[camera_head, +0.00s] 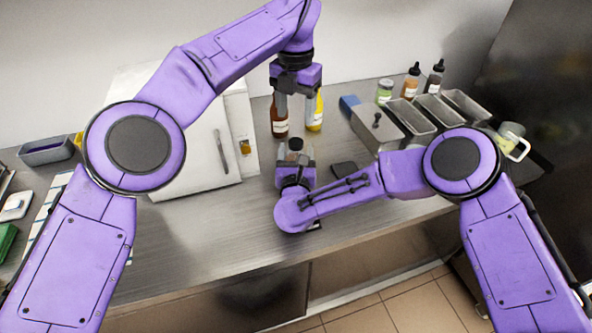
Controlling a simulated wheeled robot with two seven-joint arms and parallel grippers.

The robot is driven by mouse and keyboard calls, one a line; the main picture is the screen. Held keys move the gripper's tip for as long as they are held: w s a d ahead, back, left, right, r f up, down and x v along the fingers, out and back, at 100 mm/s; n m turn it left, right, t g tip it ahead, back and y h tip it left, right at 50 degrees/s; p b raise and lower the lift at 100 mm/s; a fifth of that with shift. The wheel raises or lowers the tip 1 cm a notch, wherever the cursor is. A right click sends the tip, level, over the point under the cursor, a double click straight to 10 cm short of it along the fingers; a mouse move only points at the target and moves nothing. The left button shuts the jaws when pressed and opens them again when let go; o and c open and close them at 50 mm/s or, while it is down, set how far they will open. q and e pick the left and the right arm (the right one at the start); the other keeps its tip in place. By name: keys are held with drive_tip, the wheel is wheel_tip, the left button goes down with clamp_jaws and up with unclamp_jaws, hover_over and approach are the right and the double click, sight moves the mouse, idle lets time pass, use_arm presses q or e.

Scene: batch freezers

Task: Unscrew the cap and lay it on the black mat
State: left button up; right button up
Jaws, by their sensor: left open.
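A small container (295,157) with a dark cap (295,144) stands upright at the middle of the steel counter. My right gripper (295,166) has its fingers on both sides of the container's body and appears closed on it, below the cap. My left gripper (296,112) points down above the cap, its two fingers apart and nothing between them. The cap appears to sit on the container, a little below the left fingertips. A black mat (344,169) lies on the counter just right of the container, partly hidden by my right forearm.
An amber bottle (279,125) and a yellow bottle (316,112) stand behind my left gripper. A white machine (195,140) fills the left. Metal bins (408,116), a green-lidded jar (384,91), dropper bottles (411,82) and a pitcher (513,140) are on the right. The front counter is clear.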

sight(296, 141)
use_arm(q)
drive_tip(key=shift+s, duration=0.15)
use_arm(e)
drive_tip(key=shift+s, duration=0.1)
clamp_jaws()
use_arm(q)
drive_tip(key=shift+d+m, duration=0.1)
drive_tip(key=shift+m, duration=0.3)
drive_tip(key=m, duration=0.4)
drive_tip(key=shift+m, duration=0.4)
drive_tip(key=m, duration=2.1)
wheel_tip(296, 141, down, 8)
drive_tip(key=shift+r, duration=0.1)
